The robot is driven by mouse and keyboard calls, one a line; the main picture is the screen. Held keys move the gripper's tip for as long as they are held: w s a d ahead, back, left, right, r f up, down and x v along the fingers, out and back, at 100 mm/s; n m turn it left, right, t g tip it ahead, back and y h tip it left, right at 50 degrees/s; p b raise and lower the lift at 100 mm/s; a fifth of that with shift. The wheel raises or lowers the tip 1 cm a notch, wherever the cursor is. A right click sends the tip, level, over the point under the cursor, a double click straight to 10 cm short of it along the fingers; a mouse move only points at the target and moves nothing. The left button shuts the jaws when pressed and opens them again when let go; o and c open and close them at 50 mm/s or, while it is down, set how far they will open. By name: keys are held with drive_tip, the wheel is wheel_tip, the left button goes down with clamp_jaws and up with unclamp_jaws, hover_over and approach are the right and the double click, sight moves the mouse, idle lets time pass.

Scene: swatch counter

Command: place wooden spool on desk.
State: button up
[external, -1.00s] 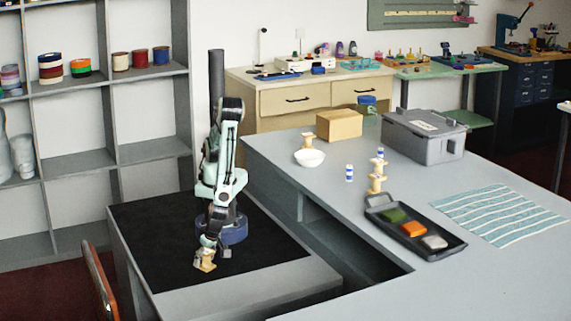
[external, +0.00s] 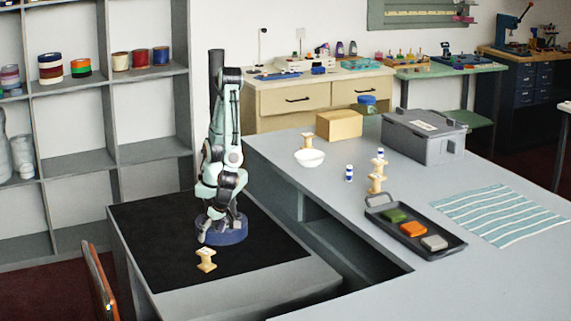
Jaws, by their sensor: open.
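A pale wooden spool (external: 206,260) stands on the black-topped desk (external: 150,222) in front of my base. My gripper (external: 202,239) is open and apart from the spool, behind and above it in the picture. Its fingers are small and partly merge with my blue base. More wooden spools are on the grey counter: one (external: 307,143) behind the white bowl, one (external: 375,185) beside the black tray and one (external: 378,166) just behind that.
The grey counter (external: 300,220) also holds a white bowl (external: 310,158), a cardboard box (external: 339,125), a grey lidded bin (external: 423,137), blue-and-white cylinders (external: 349,173), a black tray (external: 455,246) with coloured pieces and a striped cloth (external: 500,214). A chair (external: 100,285) stands at the desk's left.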

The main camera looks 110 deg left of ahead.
drive_tip(key=w+a+r+n+t+h, duration=0.1)
drive_tip(key=w+a+r+n, duration=0.4)
drive_tip(key=n, duration=0.4)
drive_tip(key=w+a+r+n+t, duration=0.1)
drive_tip(key=w+a+r+n, duration=0.4)
drive_tip(key=n, duration=0.4)
drive_tip(key=s+a+r+n+t, duration=0.1)
drive_tip(key=s+a+r+n, duration=0.1)
drive_tip(key=a+n, duration=0.5)
drive_tip(key=s+a+r+n+t, duration=0.1)
drive_tip(key=a+n, duration=0.6)
drive_tip(key=n, duration=0.9)
drive_tip(key=shift+s+r+n, duration=0.4)
drive_tip(key=shift+s, duration=0.45)
